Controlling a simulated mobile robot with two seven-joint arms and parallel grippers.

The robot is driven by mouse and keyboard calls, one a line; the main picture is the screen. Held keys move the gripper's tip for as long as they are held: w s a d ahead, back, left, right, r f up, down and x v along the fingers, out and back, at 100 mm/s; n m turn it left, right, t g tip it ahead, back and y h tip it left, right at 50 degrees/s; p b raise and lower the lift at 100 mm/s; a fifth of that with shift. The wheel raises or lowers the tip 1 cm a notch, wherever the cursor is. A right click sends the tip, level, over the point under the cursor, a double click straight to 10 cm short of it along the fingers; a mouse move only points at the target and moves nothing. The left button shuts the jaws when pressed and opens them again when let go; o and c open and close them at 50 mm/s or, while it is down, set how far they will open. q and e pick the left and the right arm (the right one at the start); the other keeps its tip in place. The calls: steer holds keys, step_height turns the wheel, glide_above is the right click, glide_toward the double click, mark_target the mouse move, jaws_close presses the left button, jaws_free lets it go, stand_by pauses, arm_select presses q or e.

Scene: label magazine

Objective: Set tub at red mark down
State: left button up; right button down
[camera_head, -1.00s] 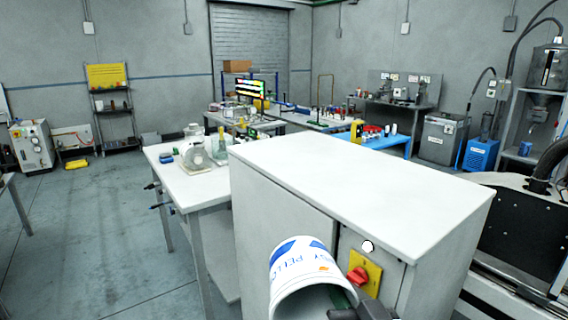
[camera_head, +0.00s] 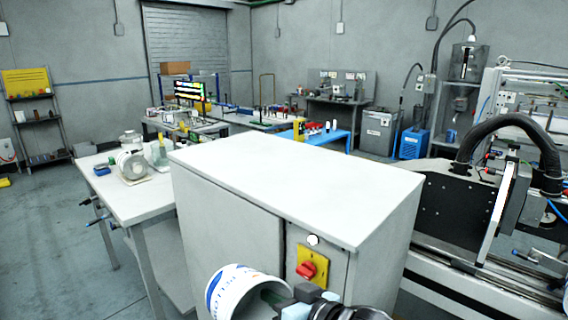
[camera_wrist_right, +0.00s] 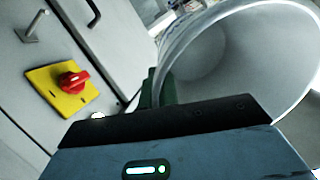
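The white tub (camera_head: 234,291) with blue print is low in the head view, in front of the grey cabinet. It is tipped on its side, with its open mouth toward my right gripper (camera_head: 276,298). My right gripper is shut on the tub near its rim and holds it in the air. In the right wrist view the tub's open mouth (camera_wrist_right: 240,60) fills the upper right, and a dark green finger (camera_wrist_right: 155,88) shows at its edge. I cannot make out a red mark on any surface. My left gripper is not in view.
The cabinet's white top (camera_head: 295,180) is bare. Its front carries a red knob (camera_head: 306,270) on a yellow plate, close to the tub. A white workbench (camera_head: 135,195) with equipment stands to the left. A black machine (camera_head: 450,205) stands to the right.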

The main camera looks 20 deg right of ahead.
steer(key=s+d+r+g+h, duration=0.1)
steer(key=s+d+g+h, duration=0.15)
steer(key=d, duration=0.45)
steer(key=s+d+r+g+h, duration=0.1)
steer(key=s+d+r+g, duration=0.2)
steer(key=d, duration=0.5)
steer(key=s+d+r+m+g, duration=0.1)
steer(key=s+d+r+g, duration=0.2)
steer(key=s, duration=0.4)
steer(key=s+d+r+m+g+h, duration=0.1)
steer(key=s+d+r+m+g, duration=0.1)
steer(key=s+d+r+g, duration=0.2)
steer(key=s+d+r+p, duration=0.1)
steer(key=s+d+r, duration=0.1)
steer(key=s+r, duration=0.1)
steer(key=shift+s+r, duration=0.25)
steer(key=shift+s+a+r, duration=0.1)
steer(key=shift+s+r, duration=0.05)
steer(key=shift+r, duration=0.05)
